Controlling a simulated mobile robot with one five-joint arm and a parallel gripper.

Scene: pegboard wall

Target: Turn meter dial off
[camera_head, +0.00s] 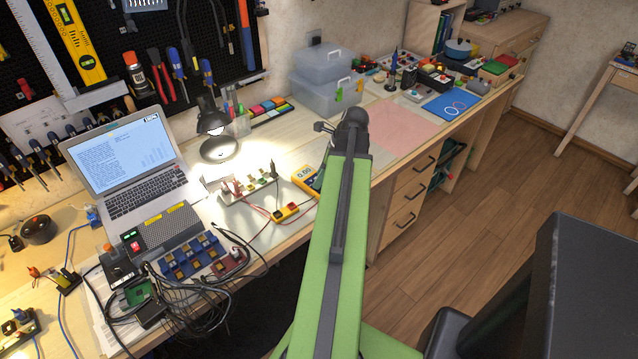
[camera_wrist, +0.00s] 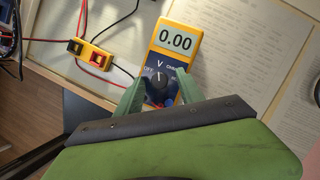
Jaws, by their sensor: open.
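The yellow multimeter (camera_wrist: 177,50) lies on the bench, and its screen reads 0.00. Its round black dial (camera_wrist: 157,77) has a pale pointer mark that points roughly toward the "V" label; "OFF" is printed to its left. My gripper (camera_wrist: 158,84) is open, with one green finger on each side of the dial. I cannot tell whether the fingers touch it. In the head view the meter (camera_head: 306,177) is partly hidden behind my green arm, and the gripper's fingertips are not clear there.
A small yellow box with red and black sockets (camera_wrist: 89,53) and cables lies left of the meter. Printed paper (camera_wrist: 250,50) lies to the right. A laptop (camera_head: 125,165), a lamp (camera_head: 215,130) and tangled cables (camera_head: 190,300) occupy the left of the bench.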

